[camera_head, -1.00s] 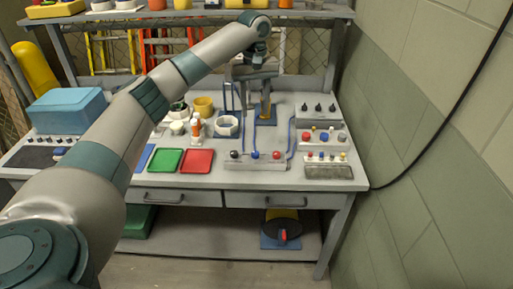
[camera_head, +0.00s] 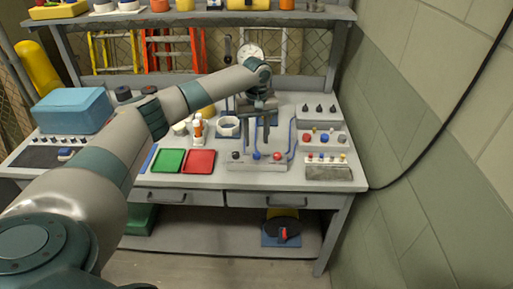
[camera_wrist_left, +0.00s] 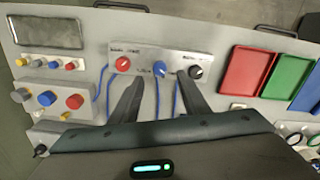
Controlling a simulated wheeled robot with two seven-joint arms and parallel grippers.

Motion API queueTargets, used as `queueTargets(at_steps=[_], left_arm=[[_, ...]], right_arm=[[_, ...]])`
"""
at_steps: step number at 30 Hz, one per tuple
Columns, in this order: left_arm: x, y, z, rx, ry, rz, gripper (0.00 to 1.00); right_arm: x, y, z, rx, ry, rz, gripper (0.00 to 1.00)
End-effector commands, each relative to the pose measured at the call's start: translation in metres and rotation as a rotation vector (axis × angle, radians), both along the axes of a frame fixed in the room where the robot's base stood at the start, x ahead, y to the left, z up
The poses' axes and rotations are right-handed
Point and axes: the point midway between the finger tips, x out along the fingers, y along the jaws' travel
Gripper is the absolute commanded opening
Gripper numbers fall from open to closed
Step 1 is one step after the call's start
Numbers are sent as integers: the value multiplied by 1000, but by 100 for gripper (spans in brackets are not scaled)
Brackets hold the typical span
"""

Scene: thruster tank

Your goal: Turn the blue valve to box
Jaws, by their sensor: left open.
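The blue valve (camera_head: 256,156) is the middle knob on a light grey panel (camera_head: 242,166) at the table's front, between a black knob (camera_head: 236,155) and a red knob (camera_head: 277,156). In the left wrist view, the blue valve (camera_wrist_left: 160,71) shows between the two fingertips of my left gripper (camera_wrist_left: 159,78). My left gripper (camera_head: 257,142) is open, pointing down, above and behind the panel in the head view. I cannot tell how close its fingertips are to the valve. The panel's lettering is too small to read. My right gripper is not in view.
Green (camera_head: 168,160) and red (camera_head: 199,161) trays lie left of the panel. Other knob panels (camera_head: 321,139) stand to its right. Blue tubes (camera_head: 292,138) run back from the panel.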

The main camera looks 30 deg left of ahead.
Motion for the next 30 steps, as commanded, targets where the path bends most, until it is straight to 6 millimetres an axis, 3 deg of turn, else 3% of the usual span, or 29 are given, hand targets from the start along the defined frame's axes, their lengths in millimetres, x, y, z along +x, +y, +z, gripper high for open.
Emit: queueTargets(at_steps=[6, 12, 24, 25, 30], left_arm=[[-1, -1, -35, 1, 2, -1, 42], [0, 0, -55, -1, 1, -1, 42], [0, 0, -62, 0, 0, -1, 42], [0, 0, -62, 0, 0, -1, 39], [0, 0, -61, 0, 0, -1, 0]], right_arm=[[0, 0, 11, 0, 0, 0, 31], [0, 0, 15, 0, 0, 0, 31], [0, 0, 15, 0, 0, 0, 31], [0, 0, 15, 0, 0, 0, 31], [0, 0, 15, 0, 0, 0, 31]])
